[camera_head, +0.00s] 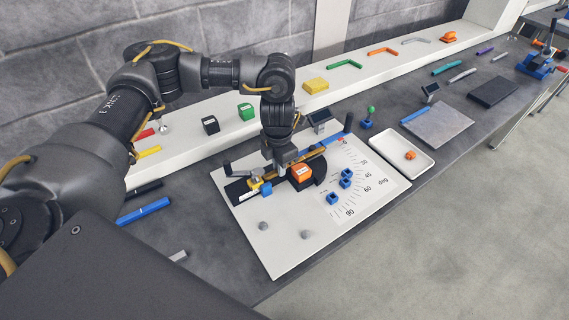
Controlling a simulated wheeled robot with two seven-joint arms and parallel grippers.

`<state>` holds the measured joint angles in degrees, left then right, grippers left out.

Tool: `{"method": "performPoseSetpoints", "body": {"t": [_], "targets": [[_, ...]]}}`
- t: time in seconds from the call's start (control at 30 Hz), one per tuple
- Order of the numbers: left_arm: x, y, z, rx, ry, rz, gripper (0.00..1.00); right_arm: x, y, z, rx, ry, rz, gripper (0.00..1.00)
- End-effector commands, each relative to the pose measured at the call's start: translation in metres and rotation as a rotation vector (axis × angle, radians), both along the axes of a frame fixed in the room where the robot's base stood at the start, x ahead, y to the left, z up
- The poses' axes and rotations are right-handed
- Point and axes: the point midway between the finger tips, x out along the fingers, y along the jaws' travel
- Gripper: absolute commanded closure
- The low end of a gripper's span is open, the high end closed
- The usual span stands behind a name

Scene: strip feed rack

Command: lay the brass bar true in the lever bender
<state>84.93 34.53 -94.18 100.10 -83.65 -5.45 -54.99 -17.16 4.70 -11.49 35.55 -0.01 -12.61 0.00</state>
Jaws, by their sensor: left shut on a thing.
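The lever bender stands on a white base plate (291,243) with a printed degree scale at its right. It has a black body with an orange block (301,174) on it, a crank handle at its left and a blue lever end (337,138) at the upper right. The brass bar (316,152) lies along the bender, slanting from lower left to upper right. My left gripper (281,170) points down over the bender and is shut on the brass bar; its fingertips are partly hidden. I cannot tell whether the bar touches its seat. My right gripper is out of view.
Blue blocks (345,179) sit on the scale, and grey knobs (264,226) on the plate's front. A blue bar (143,211) lies at the left. A white shelf behind holds coloured parts.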

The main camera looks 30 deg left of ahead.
Motion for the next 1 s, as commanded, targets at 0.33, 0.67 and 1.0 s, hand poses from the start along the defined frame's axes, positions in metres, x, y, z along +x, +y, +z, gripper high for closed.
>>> {"method": "performPoseSetpoints", "body": {"t": [0.33,0.67,1.0], "targets": [[0.000,0.000,-0.009,-0.001,-0.001,0.000,1.00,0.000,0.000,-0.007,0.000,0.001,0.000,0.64],[0.000,0.000,-0.008,0.000,0.000,0.000,0.61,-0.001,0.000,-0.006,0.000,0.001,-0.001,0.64],[0.001,0.000,0.014,0.000,-0.004,-0.002,0.61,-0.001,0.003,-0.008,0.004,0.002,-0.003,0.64]]}}
